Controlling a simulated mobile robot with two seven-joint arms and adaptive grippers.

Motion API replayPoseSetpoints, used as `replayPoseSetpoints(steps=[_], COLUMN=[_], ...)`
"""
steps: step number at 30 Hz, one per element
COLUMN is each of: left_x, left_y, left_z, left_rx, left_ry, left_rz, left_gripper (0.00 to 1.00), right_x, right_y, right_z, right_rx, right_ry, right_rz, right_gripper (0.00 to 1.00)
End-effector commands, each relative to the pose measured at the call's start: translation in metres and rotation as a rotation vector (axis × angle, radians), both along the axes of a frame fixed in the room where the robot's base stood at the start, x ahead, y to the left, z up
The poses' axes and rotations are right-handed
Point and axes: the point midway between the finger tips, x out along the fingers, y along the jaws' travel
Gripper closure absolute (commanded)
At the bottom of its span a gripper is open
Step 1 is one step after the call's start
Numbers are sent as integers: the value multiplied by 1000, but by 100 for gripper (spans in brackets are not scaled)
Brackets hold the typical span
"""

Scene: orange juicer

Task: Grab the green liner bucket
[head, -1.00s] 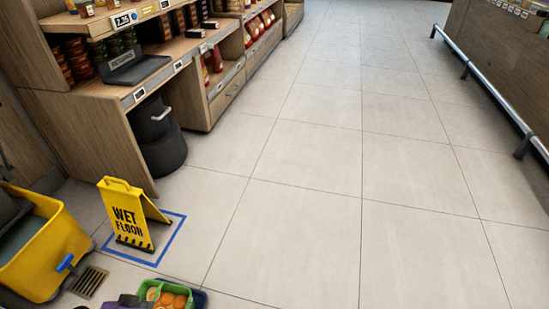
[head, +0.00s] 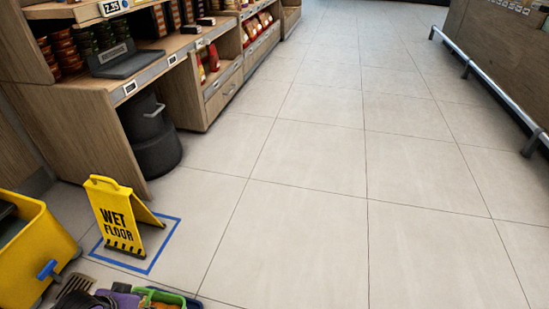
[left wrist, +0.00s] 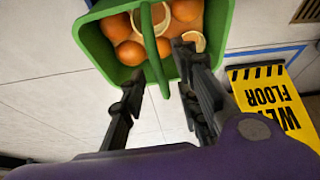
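The green liner bucket (left wrist: 100,43) fills the top of the left wrist view, with oranges (left wrist: 128,53) and halved pieces inside. Its green handle (left wrist: 151,40) arches across the opening. My left gripper (left wrist: 160,62) is at its near rim, with the two black fingers apart on either side of the handle; I see no firm closing on it. In the head view only part of the green bucket (head: 172,297) shows at the bottom edge, beside my purple left gripper. Whether the bucket touches the floor is hidden. My right gripper is not in view.
A yellow wet floor sign (head: 115,220) stands inside blue floor tape, close to the bucket. Wooden shelves (head: 85,130) line the left. The tiled floor in the middle is clear.

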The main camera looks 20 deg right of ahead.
Motion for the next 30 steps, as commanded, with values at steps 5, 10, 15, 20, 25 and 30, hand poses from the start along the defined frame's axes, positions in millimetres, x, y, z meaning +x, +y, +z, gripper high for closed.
replayPoseSetpoints(steps=[5,10,15,20,25,30], left_x=[1,1,1,1,1,2], left_y=[0,0,0,0,0,0], left_z=[0,0,0,0,0,1], left_rx=[0,0,0,0,0,-1], left_ry=[-1,-1,-1,-1,-1,-4], left_rz=[0,0,0,0,0,0], left_gripper=[71,89,100,100,100,100], right_x=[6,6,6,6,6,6], right_y=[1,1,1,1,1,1], right_z=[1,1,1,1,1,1], right_rx=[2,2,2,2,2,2], right_ry=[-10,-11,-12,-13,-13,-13], right_rz=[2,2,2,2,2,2], right_gripper=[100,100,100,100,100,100])
